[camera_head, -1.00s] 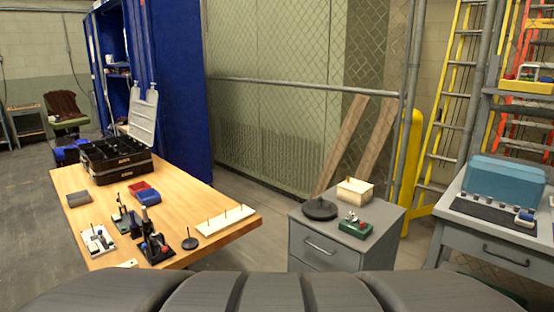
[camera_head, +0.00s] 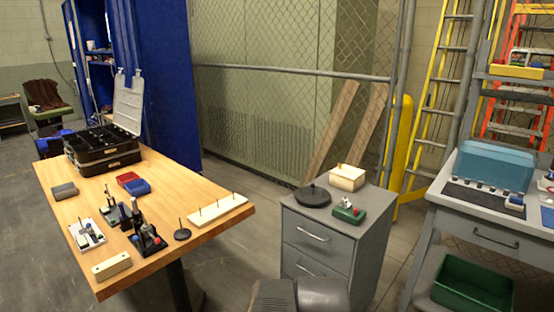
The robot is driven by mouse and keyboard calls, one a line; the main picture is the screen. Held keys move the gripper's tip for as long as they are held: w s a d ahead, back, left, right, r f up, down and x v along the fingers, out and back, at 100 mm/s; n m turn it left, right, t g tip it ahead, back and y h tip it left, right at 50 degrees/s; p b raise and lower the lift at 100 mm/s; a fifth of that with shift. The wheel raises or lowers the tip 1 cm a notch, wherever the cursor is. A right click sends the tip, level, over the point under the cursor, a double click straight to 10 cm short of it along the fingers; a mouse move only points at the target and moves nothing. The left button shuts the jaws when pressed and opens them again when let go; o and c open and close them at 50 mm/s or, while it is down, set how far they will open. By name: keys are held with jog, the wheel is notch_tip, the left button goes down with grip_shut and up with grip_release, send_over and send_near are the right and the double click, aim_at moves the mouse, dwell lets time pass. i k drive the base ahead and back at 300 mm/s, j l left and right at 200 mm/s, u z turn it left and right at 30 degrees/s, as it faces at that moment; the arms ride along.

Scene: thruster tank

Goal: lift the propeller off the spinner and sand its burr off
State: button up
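No propeller can be made out for sure at this size, and I cannot tell which device is the spinner. A small black round base with an upright pin (camera_head: 183,234) stands on the wooden table. A larger black disc with a short pin (camera_head: 313,196) lies on the grey drawer cabinet. Beside it is a green device with red and silver parts (camera_head: 349,211). Small black devices (camera_head: 147,238) stand near the table's front. A grey block (camera_head: 64,191) lies at the table's left. My gripper is not in view; only dark grey parts of my own body show at the bottom.
The wooden table (camera_head: 175,188) also holds an open black case (camera_head: 103,158), red and blue bins, and a pale strip with pegs (camera_head: 217,209). A cream box (camera_head: 347,177) sits on the cabinet (camera_head: 310,257). Floor shows between table and cabinet. A grey bench (camera_head: 440,200) stands right.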

aim_at(345, 202)
jog(key=u, duration=1.4)
jog(key=z, duration=1.85)
jog(key=i, duration=0.5)
jog(key=i+u, duration=0.15)
jog(key=i, duration=0.7)
